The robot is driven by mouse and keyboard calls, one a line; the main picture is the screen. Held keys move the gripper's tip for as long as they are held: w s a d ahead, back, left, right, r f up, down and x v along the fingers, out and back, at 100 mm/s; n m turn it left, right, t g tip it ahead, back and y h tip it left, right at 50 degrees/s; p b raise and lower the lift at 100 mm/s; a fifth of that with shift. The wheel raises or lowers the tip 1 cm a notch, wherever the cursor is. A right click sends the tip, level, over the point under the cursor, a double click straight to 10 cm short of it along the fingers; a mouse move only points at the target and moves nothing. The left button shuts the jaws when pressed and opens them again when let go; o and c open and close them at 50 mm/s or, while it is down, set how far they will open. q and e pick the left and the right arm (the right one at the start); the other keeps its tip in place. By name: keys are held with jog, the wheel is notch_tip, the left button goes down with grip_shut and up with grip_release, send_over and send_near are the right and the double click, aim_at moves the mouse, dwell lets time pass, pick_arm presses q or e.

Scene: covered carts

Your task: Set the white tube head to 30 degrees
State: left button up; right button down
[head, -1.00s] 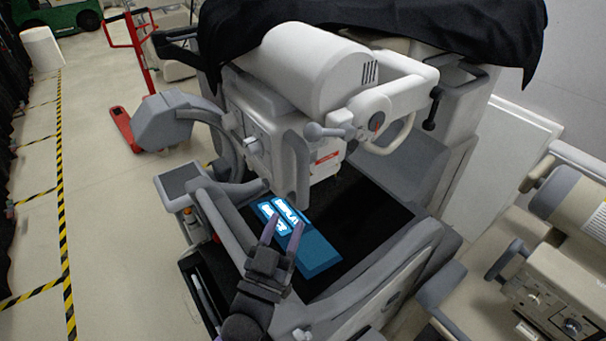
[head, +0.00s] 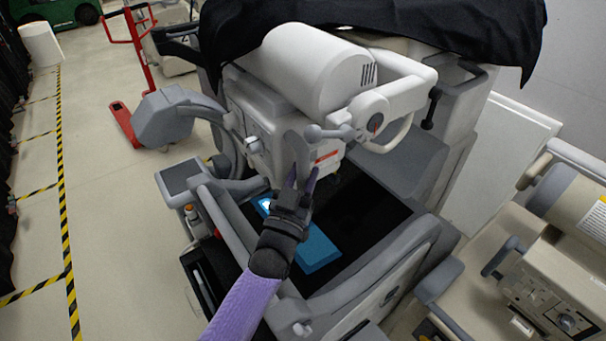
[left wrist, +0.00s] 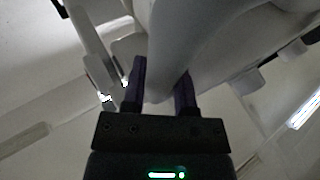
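The white tube head (head: 318,72) is a thick cylinder above a boxy housing (head: 262,130) with a knob and a red label. A dark round dial (head: 375,124) sits at its right on the white arm. My left gripper (head: 302,174) is in front of the housing's lower part, its fingers pointing up, spread apart. A grey flat piece (head: 297,148) of the head shows just above the fingertips. In the left wrist view a pale rounded part (left wrist: 162,55) lies between the open fingers (left wrist: 162,85); contact cannot be told. My right gripper is out of view.
The grey cart (head: 425,235) stands below, with a blue panel (head: 318,250) partly hidden by my gripper. A black cover (head: 470,35) drapes the back. A beige machine (head: 550,270) stands close at the right. Open floor (head: 110,220) lies at the left.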

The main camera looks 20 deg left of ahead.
pick_arm(q)
grip_shut()
dwell(1.2)
